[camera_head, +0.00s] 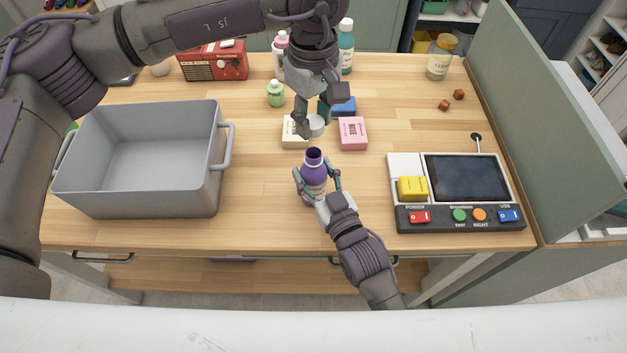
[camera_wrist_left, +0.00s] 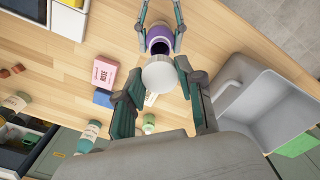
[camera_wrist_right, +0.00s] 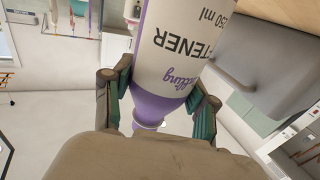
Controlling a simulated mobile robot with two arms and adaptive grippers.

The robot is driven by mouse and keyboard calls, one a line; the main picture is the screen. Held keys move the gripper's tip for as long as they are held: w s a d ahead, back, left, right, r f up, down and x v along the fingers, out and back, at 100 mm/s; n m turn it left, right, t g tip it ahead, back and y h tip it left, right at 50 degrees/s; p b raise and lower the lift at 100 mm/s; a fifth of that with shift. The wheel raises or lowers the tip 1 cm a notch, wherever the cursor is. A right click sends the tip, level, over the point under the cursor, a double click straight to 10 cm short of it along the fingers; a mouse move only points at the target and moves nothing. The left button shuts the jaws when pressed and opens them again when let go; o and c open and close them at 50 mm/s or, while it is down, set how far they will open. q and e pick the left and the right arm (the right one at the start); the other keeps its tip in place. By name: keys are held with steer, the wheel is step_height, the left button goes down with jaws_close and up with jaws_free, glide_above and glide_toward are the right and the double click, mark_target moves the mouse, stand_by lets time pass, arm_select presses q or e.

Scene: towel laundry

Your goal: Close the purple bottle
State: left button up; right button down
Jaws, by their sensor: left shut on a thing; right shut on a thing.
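The purple bottle (camera_head: 314,167) has a white label and a dark, open mouth that faces up. My right gripper (camera_head: 318,184) is shut on its body; the label fills much of the right wrist view (camera_wrist_right: 178,45). My left gripper (camera_head: 313,116) is shut on a white cap (camera_head: 316,126). The cap is behind the bottle's mouth in the head view, apart from it. In the left wrist view the cap (camera_wrist_left: 160,74) sits between my left fingers, and the bottle (camera_wrist_left: 159,36) is just beyond it. Whether the bottle's base touches the table is hard to tell.
A grey bin (camera_head: 140,205) stands at the left. Soap boxes, one cream (camera_head: 293,133) and one pink (camera_head: 352,133), lie near the cap. A control panel (camera_head: 455,218) is at the right. Several bottles and a red radio (camera_head: 212,62) stand at the back.

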mark_target(313, 152)
arm_select(q)
steer(key=shift+f, duration=2.5)
steer(key=shift+f, duration=0.9)
steer(key=shift+f, duration=0.55)
steer(key=m, duration=2)
